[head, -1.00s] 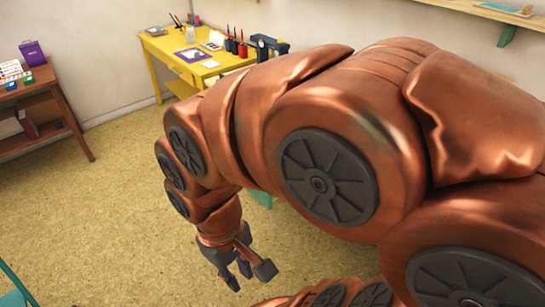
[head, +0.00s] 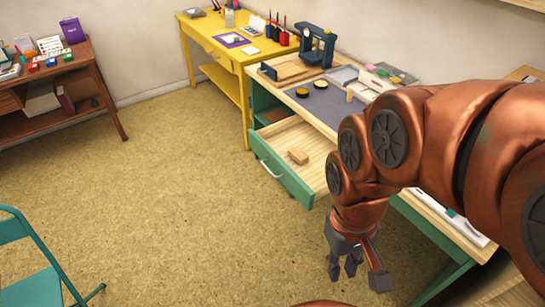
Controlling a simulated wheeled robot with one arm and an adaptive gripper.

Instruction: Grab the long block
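A small tan wooden block (head: 298,156) lies in the pulled-out drawer (head: 283,178) of the green desk. A paler wooden piece (head: 357,92) stands on the desk top, partly hidden by my arm. I cannot tell which of them is the long block. My gripper (head: 356,272) hangs fingers down over the floor in front of the desk, to the right of and in front of the drawer. Its fingers are spread and nothing shows between them. It is apart from both wooden pieces.
A grey mat (head: 322,100) with two small round tins, a wooden tray (head: 290,68) and a dark blue press (head: 318,45) are on the desk. A yellow table (head: 225,45) and a brown shelf (head: 70,90) stand behind. A teal chair (head: 30,255) is at front left. The middle floor is clear.

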